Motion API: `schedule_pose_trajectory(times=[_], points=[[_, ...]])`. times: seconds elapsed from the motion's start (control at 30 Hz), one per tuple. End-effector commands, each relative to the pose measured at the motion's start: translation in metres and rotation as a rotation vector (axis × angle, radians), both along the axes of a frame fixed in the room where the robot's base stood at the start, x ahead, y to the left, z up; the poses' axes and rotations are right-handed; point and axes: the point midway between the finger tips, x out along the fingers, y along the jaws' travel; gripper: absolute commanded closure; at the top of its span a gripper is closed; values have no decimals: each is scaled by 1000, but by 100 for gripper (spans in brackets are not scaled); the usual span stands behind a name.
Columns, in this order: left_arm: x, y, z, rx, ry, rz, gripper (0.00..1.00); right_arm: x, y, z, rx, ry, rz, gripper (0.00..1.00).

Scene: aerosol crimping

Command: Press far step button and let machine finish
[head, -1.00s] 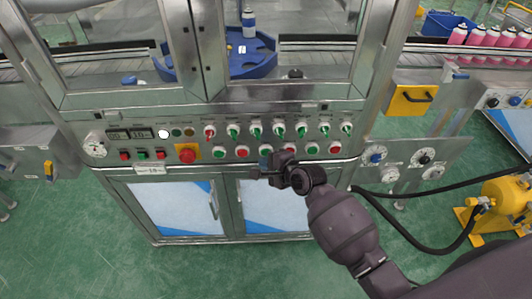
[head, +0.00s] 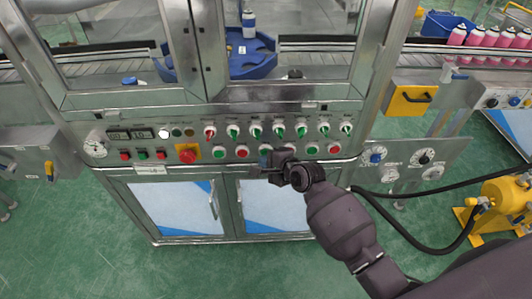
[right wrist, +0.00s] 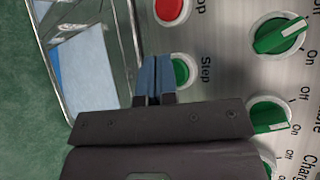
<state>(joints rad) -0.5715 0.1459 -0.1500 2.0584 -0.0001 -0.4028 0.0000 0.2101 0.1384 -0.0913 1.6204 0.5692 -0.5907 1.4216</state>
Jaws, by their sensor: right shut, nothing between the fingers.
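My right gripper (head: 266,160) is at the lower button row of the machine's control panel (head: 111,160). In the right wrist view its blue fingertips (right wrist: 155,75) are shut and empty. They are right beside a green button (right wrist: 182,71) labelled "Step" and hide part of its left side; I cannot tell whether they touch it. A red button (right wrist: 172,9), its label ending in "op", is above it in that view. In the head view my gripper partly covers the middle of the lower row. My left gripper is out of view.
Green selector knobs (right wrist: 281,36) line the panel above the buttons. A red emergency button (head: 187,153) is further left. Behind the glass, a can (head: 248,24) stands at a blue star wheel (head: 266,62). Pink cans (head: 476,38) stand on the right conveyor.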

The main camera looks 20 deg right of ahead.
Motion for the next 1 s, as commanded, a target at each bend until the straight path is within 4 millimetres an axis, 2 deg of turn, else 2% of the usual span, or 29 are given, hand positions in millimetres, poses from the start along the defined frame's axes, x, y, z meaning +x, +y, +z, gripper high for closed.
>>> schedule_pose_trajectory(times=[0.43,1.0], points=[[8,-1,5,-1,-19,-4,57,1,0,0,0,0,0,100],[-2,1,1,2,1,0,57,6,-2,0,0,0,0,100]])
